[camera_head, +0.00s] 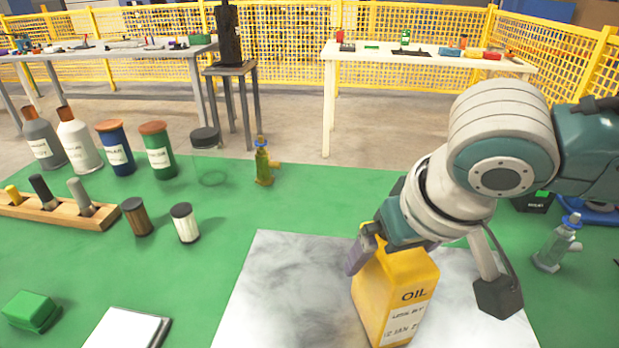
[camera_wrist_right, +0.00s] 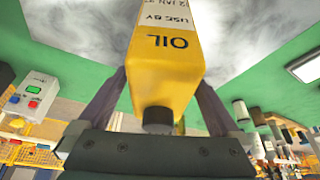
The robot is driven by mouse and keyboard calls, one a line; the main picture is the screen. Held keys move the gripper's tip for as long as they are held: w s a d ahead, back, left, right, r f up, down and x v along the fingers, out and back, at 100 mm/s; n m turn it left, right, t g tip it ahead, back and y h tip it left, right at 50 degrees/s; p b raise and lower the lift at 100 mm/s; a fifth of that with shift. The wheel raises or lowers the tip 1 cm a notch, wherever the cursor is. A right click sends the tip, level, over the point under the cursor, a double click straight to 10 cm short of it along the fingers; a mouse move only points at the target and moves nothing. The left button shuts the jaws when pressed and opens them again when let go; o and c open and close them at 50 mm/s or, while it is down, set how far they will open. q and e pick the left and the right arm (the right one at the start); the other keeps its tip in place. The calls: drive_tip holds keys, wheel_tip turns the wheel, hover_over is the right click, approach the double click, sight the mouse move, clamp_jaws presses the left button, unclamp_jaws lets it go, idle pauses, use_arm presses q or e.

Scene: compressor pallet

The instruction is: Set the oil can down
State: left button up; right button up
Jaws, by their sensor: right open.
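The yellow oil can (camera_head: 396,290) stands upright on the white marbled plate (camera_head: 285,290) on the green table, in the lower middle of the head view. Its label and the word OIL face the camera. My right gripper (camera_head: 385,243) is at the top of the can, open, with one finger by the can's left side. In the right wrist view the can (camera_wrist_right: 168,70) with its dark cap lies between the two spread fingers of the gripper (camera_wrist_right: 160,95), with gaps at both sides. My left gripper does not show.
Bottles (camera_head: 80,140), a glass jar (camera_head: 208,160) and a wooden rack (camera_head: 55,210) stand at left on the green table (camera_head: 200,265). A green block (camera_head: 30,310) lies at front left. A small clear bottle (camera_head: 556,243) stands at right. The plate's left part is clear.

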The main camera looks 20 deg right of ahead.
drive_tip(key=p+v, duration=0.3)
drive_tip(key=v, duration=0.8)
drive_tip(key=shift+r, duration=0.4)
drive_tip(key=s+a+f+n+y, duration=0.2)
drive_tip(key=s+a+n, duration=0.1)
drive_tip(key=s+a, duration=0.25)
drive_tip(key=s+d+f+g+h, duration=0.1)
drive_tip(key=s+d+f, duration=0.2)
drive_tip(key=s, duration=0.4)
drive_tip(key=shift+f+n, duration=0.3)
drive_tip(key=shift+n, duration=0.1)
